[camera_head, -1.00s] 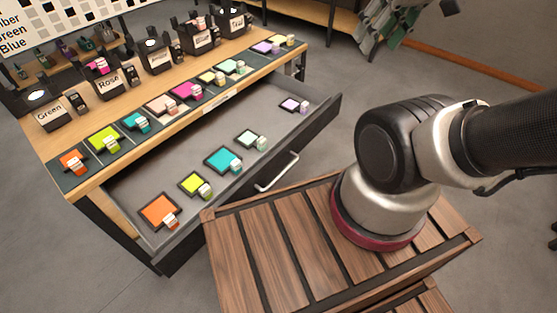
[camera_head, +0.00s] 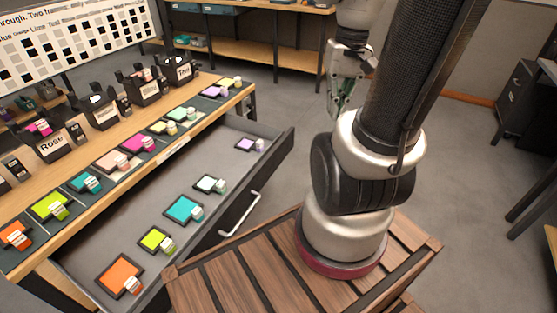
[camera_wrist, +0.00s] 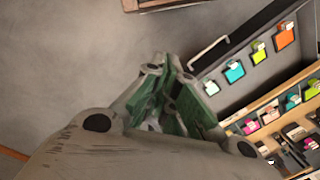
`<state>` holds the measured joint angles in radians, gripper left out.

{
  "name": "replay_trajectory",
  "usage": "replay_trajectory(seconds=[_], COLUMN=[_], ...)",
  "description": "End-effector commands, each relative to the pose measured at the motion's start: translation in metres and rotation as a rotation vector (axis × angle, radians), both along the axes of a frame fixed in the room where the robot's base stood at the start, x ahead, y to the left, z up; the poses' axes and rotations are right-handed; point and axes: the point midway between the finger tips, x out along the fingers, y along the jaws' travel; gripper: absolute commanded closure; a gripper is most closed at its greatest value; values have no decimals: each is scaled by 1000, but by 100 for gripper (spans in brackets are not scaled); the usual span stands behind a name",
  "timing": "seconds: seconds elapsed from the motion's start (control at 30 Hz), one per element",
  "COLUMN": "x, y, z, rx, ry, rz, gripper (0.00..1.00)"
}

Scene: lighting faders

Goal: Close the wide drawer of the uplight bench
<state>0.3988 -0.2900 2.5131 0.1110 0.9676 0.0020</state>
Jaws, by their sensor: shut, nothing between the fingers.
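The wide drawer (camera_head: 215,160) of the uplight bench is pulled out, its dark grey floor holding several coloured gel frames. Its light bar handle (camera_head: 243,214) is on the front panel, facing my base. The bench top (camera_head: 110,140) stands behind it. In the wrist view the drawer (camera_wrist: 242,85) lies to the right, with its handle (camera_wrist: 209,50) near the top. My gripper (camera_head: 338,112) is shut and empty, raised beyond the drawer's far front corner and apart from it. It also shows in the wrist view (camera_wrist: 165,68), with green inner pads.
A row of labelled holders, one reading Rose (camera_head: 60,140), stands on the bench top with gel frames before it. Another wooden bench (camera_head: 265,48) is at the back. A dark cabinet (camera_head: 518,95) stands at right. Grey floor is open beyond the drawer.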

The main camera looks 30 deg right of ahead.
Motion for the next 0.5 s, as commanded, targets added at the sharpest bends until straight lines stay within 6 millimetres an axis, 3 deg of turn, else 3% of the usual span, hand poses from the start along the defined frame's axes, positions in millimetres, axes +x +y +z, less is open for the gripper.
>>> replay_trajectory(seconds=[0.03, 0.27, 0.5], x=[-2, 5, 35], y=[-4, -4, -7], z=[-18, -94, -176], rx=[61, 366, 667], ry=[52, 186, 254], rz=[-89, -559, -1157], gripper=[100, 100, 100])
